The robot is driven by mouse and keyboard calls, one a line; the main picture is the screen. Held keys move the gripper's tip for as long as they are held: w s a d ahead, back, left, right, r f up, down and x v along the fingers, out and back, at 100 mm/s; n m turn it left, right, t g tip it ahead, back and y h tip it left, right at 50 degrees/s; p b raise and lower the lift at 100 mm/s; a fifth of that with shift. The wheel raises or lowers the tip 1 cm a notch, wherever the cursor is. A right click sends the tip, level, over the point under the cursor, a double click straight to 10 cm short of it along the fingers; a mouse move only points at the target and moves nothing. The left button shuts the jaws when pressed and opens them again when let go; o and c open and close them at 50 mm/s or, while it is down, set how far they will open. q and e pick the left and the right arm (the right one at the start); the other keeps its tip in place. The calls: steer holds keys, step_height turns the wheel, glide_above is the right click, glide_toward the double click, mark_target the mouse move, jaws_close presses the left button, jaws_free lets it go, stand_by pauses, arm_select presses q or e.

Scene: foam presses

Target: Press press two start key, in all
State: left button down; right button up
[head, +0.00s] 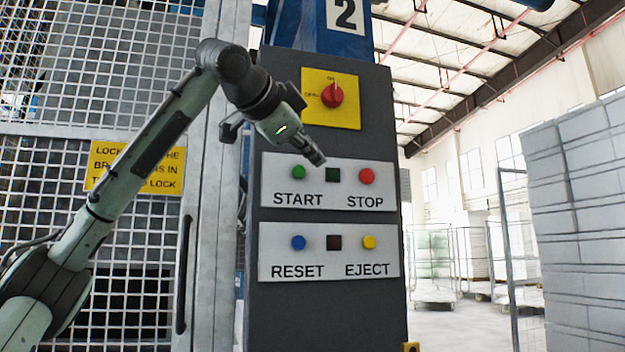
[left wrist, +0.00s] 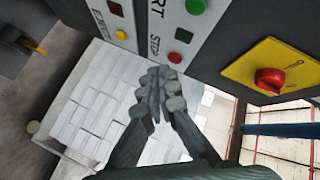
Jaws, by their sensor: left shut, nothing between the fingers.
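The press two control column carries a 2 sign (head: 345,14) at its top. The green START key (head: 298,172) is at the left of the upper label plate, with a dark lamp (head: 332,175) and the red STOP key (head: 367,176) to its right. The START key also shows at the top of the left wrist view (left wrist: 196,6). My left gripper (head: 318,160) is shut and empty, in front of the panel, above and between START and STOP in the head view. In the left wrist view its closed fingers (left wrist: 155,92) appear below the keys. My right gripper is not in view.
Below are the blue RESET key (head: 298,243) and yellow EJECT key (head: 369,242). A red rotary switch (head: 332,95) on a yellow plate sits above my gripper. A mesh guard door (head: 130,240) stands left; stacked grey blocks (head: 575,210) stand right.

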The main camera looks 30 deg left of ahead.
mark_target(299, 166)
arm_select(q)
steer(key=shift+w+a+r+p, duration=0.1)
steer(key=shift+w+a+p, duration=0.3)
steer(key=shift+w+a, duration=0.6)
steer(key=shift+w+a+p, duration=0.4)
steer(key=shift+w+a, duration=0.35)
steer(key=shift+a, duration=0.5)
steer(key=shift+w+a+r+p, duration=0.1)
steer(key=shift+w+a+p, duration=0.3)
steer(key=shift+w+a, duration=0.6)
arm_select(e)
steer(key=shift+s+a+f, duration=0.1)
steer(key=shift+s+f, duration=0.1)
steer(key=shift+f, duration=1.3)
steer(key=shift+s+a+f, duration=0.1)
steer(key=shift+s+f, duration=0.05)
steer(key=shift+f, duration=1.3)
arm_select(q)
steer(key=shift+a, duration=0.15)
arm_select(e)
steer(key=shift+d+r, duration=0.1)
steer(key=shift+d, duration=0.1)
arm_select(q)
steer(key=shift+w+a+p, duration=0.15)
steer(key=shift+a+p, duration=0.15)
steer(key=shift+p, duration=0.1)
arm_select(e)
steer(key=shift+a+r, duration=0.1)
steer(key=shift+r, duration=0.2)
